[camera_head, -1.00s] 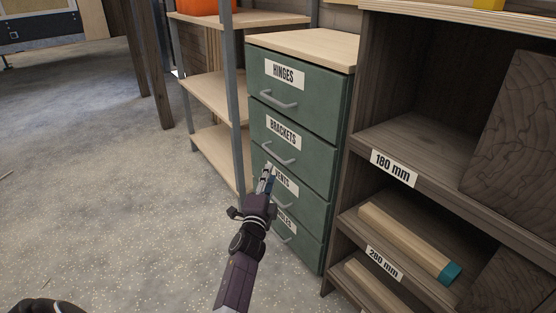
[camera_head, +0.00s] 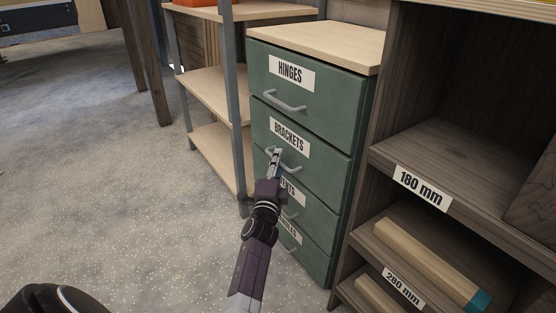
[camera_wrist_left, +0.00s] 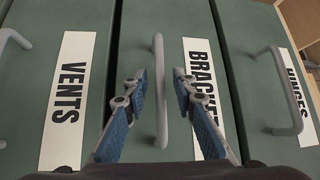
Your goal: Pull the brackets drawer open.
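The green drawer cabinet (camera_head: 314,104) has stacked drawers with white labels, all shut. The brackets drawer (camera_head: 328,166) is second from the top, under the hinges drawer, and its label (camera_head: 289,134) reads BRACKETS. Its grey bar handle (camera_head: 293,168) is partly covered by my left gripper (camera_head: 276,155) in the head view. In the left wrist view the handle (camera_wrist_left: 160,92) runs between the two spread blue-padded fingers of my left gripper (camera_wrist_left: 158,88). Gaps show between the handle and both fingers. My right gripper is not in view.
The vents drawer (camera_wrist_left: 20,105) and its handle lie just below. An open wooden shelf unit (camera_head: 420,150) stands close on the right, holding a timber piece (camera_head: 425,255). A light shelf rack with a metal post (camera_head: 233,100) stands left. Floor (camera_head: 110,190) in front is clear.

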